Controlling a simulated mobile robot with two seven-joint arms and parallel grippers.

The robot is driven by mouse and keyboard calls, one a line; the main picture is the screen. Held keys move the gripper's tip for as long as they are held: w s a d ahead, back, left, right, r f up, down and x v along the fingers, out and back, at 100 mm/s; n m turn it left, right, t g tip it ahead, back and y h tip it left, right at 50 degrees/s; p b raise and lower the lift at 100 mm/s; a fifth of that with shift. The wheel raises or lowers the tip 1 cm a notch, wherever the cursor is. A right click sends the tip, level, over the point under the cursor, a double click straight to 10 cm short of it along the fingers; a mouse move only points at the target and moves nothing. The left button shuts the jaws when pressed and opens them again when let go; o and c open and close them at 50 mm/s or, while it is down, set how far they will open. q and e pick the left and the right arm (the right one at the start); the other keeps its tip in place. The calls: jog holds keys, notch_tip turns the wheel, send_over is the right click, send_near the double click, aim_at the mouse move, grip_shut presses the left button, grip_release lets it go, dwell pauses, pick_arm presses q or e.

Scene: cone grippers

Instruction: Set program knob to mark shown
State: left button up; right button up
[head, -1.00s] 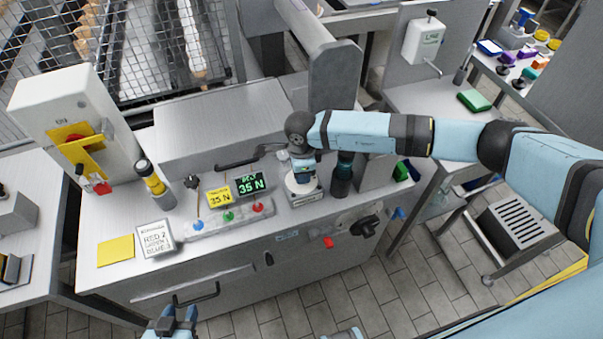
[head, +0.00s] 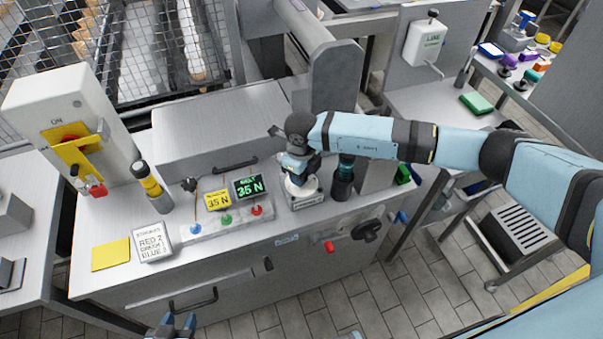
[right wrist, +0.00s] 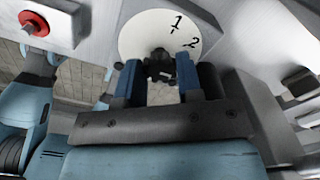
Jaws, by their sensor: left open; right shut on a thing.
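The program knob is a small black knob (right wrist: 160,68) on a white round dial (right wrist: 140,30) in the right wrist view. The dial shows the marks 1 and 2 at its upper right; the rest is hidden. My right gripper (right wrist: 160,80) is shut on the knob, one blue finger on each side. In the head view my right gripper (head: 297,168) covers the knob, with the dial's white edge (head: 302,190) showing below. A white card (head: 153,242) reads "RED 2" on one line; its other lines are hard to read. My left gripper (head: 172,325) is open and empty at the bottom edge.
A yellow display (head: 216,200) and a green-lettered display (head: 249,187) stand behind several coloured buttons. A dark green-topped cylinder (head: 344,180) stands close right of the dial. A yellow-banded post (head: 150,182) and a yellow sheet (head: 111,254) are at the left.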

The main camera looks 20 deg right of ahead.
jog(key=shift+w+m, duration=0.1)
jog(key=shift+m, duration=0.2)
jog(key=o, duration=0.9)
jog(key=shift+r, duration=0.1)
notch_tip(320, 180, up, 14)
jog(key=shift+f+b, duration=0.15)
jog(key=shift+b, duration=0.55)
